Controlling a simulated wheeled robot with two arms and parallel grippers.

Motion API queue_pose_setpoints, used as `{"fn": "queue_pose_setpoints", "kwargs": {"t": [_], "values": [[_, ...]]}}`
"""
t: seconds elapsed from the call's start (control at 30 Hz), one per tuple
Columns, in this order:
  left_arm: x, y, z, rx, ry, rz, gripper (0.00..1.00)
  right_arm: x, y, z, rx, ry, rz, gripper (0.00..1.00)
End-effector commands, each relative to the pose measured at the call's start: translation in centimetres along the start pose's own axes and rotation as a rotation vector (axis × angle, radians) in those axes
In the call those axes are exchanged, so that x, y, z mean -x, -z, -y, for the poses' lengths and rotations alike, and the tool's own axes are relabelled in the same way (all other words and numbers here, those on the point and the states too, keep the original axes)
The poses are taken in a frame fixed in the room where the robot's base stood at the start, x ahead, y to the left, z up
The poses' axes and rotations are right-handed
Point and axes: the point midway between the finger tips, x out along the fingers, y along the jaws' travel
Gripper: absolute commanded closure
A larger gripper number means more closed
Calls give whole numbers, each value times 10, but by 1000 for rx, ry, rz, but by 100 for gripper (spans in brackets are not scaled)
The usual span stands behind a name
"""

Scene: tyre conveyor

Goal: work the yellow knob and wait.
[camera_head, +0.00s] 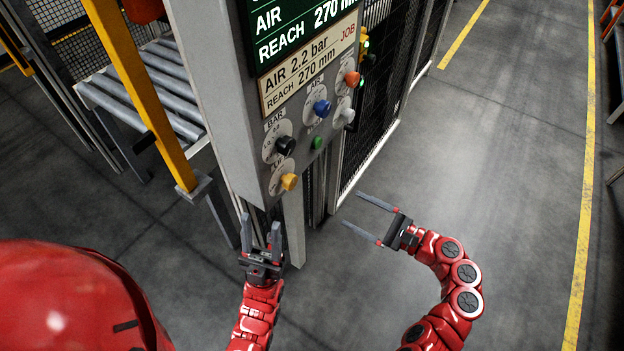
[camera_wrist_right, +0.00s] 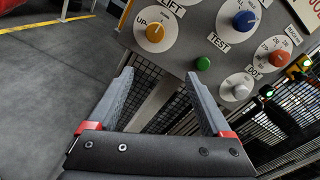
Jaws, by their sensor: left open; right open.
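The yellow knob (camera_head: 289,181) sits at the lower end of the grey control panel, on a white dial. In the right wrist view the yellow knob (camera_wrist_right: 155,32) is at the upper left, on a dial marked LIFT and UP. My left gripper (camera_head: 261,226) is open and empty, below the knob and apart from it. My right gripper (camera_head: 352,209) is open and empty, to the right of the knob and below the panel. Its fingers also show in the right wrist view (camera_wrist_right: 160,95), with nothing between them.
The panel also bears a black knob (camera_head: 285,145), a blue knob (camera_head: 322,107), an orange-red knob (camera_head: 352,78), a grey knob (camera_head: 348,116) and a green button (camera_head: 317,142). A yellow post (camera_head: 140,90) and roller conveyor (camera_head: 165,85) stand left. The floor at right is clear.

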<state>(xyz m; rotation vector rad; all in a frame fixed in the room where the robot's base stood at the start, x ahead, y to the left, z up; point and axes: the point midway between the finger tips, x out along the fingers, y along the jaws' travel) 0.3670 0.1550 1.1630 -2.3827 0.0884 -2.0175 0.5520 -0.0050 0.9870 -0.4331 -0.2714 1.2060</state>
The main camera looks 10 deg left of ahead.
Motion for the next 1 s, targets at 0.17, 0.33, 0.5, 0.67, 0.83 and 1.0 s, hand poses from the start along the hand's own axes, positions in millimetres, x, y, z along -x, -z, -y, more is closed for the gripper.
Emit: {"fn": "queue_pose_setpoints", "kwargs": {"t": [0.17, 0.33, 0.5, 0.67, 0.83, 1.0], "values": [[-6, 1, 0, 0, 0, 0, 50, -3, -23, -6, -10, -53, 61, 17], [-15, 2, 1, 0, 0, 0, 50, -28, -27, -7, -9, -57, 62, 17], [-28, 5, 1, 0, 0, 0, 50, -68, -30, -8, -11, -55, 62, 17], [-39, 7, 2, 0, 0, 0, 50, -107, -32, -10, -10, -55, 62, 17], [-47, 8, 2, 0, 0, 0, 50, -142, -32, -11, -8, -52, 58, 17], [-50, 8, 2, 0, 0, 0, 50, -163, -31, -13, -9, -49, 58, 17]]}}
